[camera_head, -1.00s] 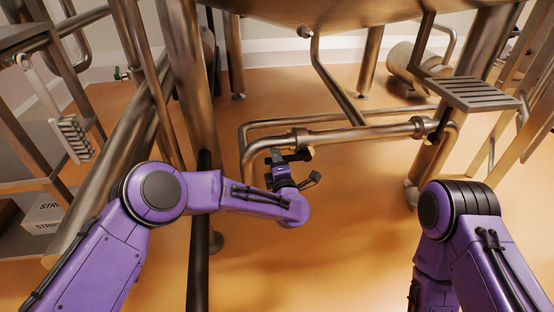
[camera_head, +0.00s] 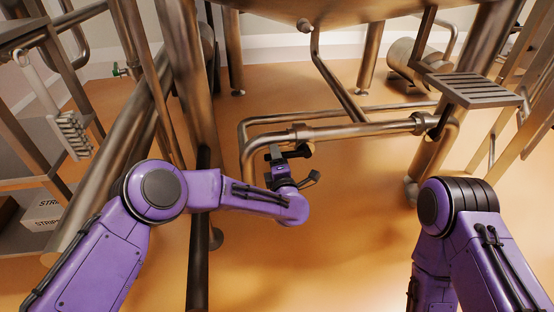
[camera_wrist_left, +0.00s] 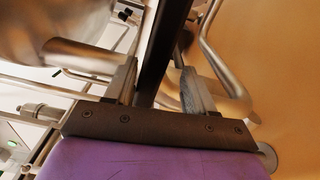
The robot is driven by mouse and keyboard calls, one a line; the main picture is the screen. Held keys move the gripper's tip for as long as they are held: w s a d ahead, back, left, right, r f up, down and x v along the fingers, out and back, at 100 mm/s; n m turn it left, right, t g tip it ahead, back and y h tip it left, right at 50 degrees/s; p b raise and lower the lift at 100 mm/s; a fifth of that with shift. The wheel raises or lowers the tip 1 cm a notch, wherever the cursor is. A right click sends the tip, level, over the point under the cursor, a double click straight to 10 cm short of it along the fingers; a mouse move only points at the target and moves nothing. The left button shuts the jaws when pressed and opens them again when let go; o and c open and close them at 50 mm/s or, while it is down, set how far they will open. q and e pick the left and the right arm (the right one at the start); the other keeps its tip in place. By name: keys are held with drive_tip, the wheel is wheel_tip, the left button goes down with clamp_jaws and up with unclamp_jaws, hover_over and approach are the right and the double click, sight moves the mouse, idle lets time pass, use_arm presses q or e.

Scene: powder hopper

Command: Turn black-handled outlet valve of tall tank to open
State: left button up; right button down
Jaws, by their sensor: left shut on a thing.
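The black valve handle (camera_head: 301,151) shows just below the left flange of a horizontal metal pipe (camera_head: 350,131). My left gripper (camera_head: 283,154) is at the handle, just under the pipe. In the left wrist view the handle is a dark bar (camera_wrist_left: 166,38) running up between the two fingers of my left gripper (camera_wrist_left: 158,75), which is shut on it. The rounded underside of the tall tank (camera_head: 340,8) is at the top of the head view. The valve body is mostly hidden. My right arm is at lower right; its gripper is out of view.
A thick metal leg (camera_head: 190,75) stands left of my left gripper. A slatted step (camera_head: 470,92) is at the right. A brush (camera_head: 72,133) hangs at the left above boxes (camera_head: 45,213). The orange floor (camera_head: 345,220) is clear in the middle.

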use_arm(q)
drive_tip(key=p+v, duration=0.3)
drive_tip(key=v, duration=0.7)
drive_tip(key=shift+s, duration=0.3)
drive_tip(key=shift+d, duration=0.1)
